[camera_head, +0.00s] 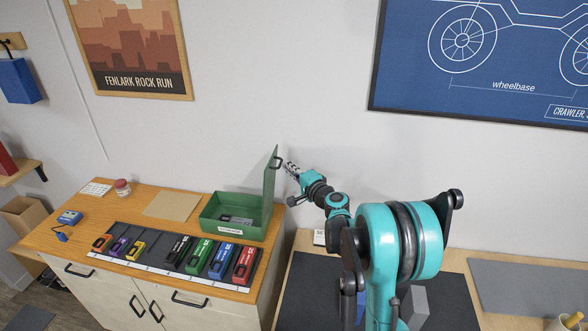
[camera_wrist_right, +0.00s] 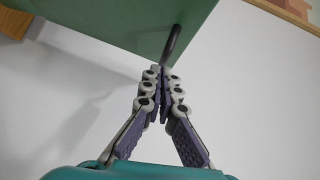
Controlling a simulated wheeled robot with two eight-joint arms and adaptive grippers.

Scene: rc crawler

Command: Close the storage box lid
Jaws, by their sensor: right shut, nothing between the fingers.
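The green storage box (camera_head: 212,222) stands on the wooden cabinet top against the wall, with small dark and grey items inside. Its lid (camera_head: 269,190) is open and stands nearly upright along the box's right side. A dark handle (camera_head: 278,162) sticks out from the lid's right face near the top. My right gripper (camera_head: 287,165) is on the right of the lid, at the handle. In the right wrist view its closed, empty fingertips (camera_wrist_right: 162,72) are at the end of the black handle (camera_wrist_right: 173,43); I cannot tell if they touch it. My left gripper is out of view.
Several coloured packs (camera_head: 220,260) lie on a dark mat in front of the box. A tan sheet (camera_head: 171,206), a red-lidded jar (camera_head: 122,187) and a blue device (camera_head: 69,217) sit to the left. A lower wooden bench with dark mats stands at right.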

